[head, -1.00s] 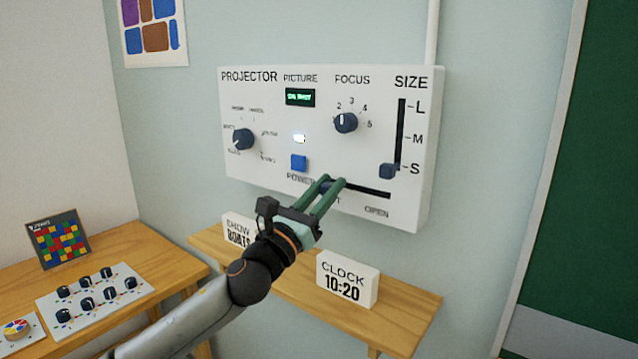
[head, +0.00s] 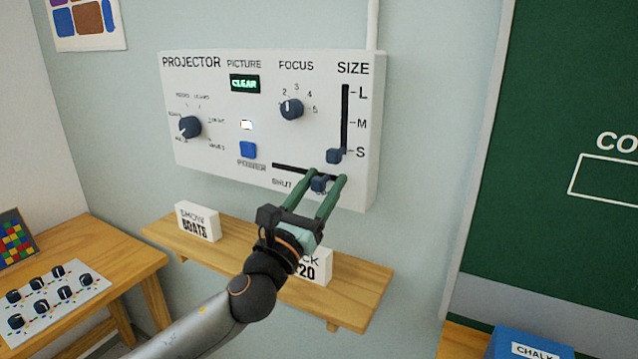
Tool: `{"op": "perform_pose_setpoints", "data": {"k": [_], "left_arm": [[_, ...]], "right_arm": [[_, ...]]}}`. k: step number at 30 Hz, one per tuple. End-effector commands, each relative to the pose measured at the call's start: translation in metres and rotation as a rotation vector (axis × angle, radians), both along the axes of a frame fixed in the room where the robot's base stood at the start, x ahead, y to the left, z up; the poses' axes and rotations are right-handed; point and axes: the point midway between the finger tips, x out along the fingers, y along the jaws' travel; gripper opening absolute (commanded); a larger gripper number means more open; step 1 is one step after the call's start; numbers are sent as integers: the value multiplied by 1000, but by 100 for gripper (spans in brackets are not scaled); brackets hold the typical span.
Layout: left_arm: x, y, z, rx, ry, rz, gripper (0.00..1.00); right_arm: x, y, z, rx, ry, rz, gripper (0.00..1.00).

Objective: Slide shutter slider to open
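The OPEN label is mostly hidden behind the gripper, and part of the SHUT label shows. The green display (head: 245,84) reads CLEAR. My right gripper is not in view.
The size slider knob (head: 337,156) sits close above my fingers, at S. The blue power button (head: 248,150) and focus dial (head: 291,108) are to the left. Below, a wooden shelf (head: 350,290) holds a BOATS sign (head: 197,222) and a clock sign (head: 318,266) partly behind my arm.

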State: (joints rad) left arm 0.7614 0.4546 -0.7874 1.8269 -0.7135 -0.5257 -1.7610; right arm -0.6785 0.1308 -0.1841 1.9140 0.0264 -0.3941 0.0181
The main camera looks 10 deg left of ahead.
Motion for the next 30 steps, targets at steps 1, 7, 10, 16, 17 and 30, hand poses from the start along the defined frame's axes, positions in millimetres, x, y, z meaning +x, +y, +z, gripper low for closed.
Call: {"op": "perform_pose_setpoints", "data": {"k": [1,7,10,16,17,30], "left_arm": [[0,1,0,-1,0,2,57],[0,2,0,-1,0,4,57],[-3,4,-2,0,0,5,57],[-28,13,-15,1,2,4,57],[-33,15,-18,1,2,4,57],[-101,38,-47,1,2,2,57]], "right_arm": [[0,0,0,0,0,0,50],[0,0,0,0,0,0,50],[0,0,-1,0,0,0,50],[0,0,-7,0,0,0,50],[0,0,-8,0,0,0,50],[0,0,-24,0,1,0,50]]}}
